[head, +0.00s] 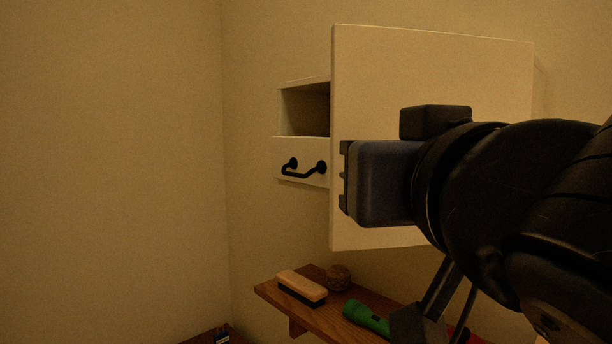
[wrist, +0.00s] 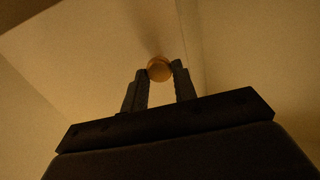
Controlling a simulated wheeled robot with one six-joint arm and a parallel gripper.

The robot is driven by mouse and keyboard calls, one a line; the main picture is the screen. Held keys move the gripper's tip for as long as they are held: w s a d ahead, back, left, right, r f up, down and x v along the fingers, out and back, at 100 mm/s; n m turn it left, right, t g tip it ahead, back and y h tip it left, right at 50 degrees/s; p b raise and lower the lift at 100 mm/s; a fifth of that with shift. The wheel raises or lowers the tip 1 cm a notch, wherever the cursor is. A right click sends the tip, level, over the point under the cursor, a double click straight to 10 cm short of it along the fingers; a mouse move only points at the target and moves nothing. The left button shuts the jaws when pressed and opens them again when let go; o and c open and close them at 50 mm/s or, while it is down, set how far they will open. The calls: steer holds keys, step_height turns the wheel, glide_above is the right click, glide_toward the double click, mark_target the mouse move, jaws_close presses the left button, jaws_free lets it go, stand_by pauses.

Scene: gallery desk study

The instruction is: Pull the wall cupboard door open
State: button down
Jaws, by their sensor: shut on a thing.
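The wall cupboard's pale door (head: 432,85) is a large flat panel in the head view. Its left edge stands forward of the open niche and drawer beside it; how far it is open I cannot tell for sure. My gripper (head: 345,178) is in front of the door, its fingertips mostly hidden in the head view. In the wrist view, the fingers of my gripper (wrist: 160,80) are shut on a round brass-coloured knob (wrist: 159,69). The knob is hidden in the head view.
Left of the door are an open niche (head: 305,112) and a drawer with a black handle (head: 303,170). Below, a wooden shelf (head: 268,291) holds a brush (head: 301,288), a small round brown object (head: 339,277) and a green torch (head: 366,317). Bare wall lies left.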

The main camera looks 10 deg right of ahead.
steer(key=s+d+n+g+y, duration=0.3)
steer(key=s+d+n+y, duration=0.3)
steer(key=s+y, duration=0.3)
steer(key=shift+s+d+n+y, duration=0.3)
steer(key=shift+s+d, duration=0.25)
steer(key=shift+s, duration=0.05)
steer(key=c, duration=1.2)
jaws_free()
steer(key=shift+o, duration=0.2)
steer(key=v, duration=1.1)
steer(key=shift+p, duration=0.4)
steer(key=shift+w, duration=0.15)
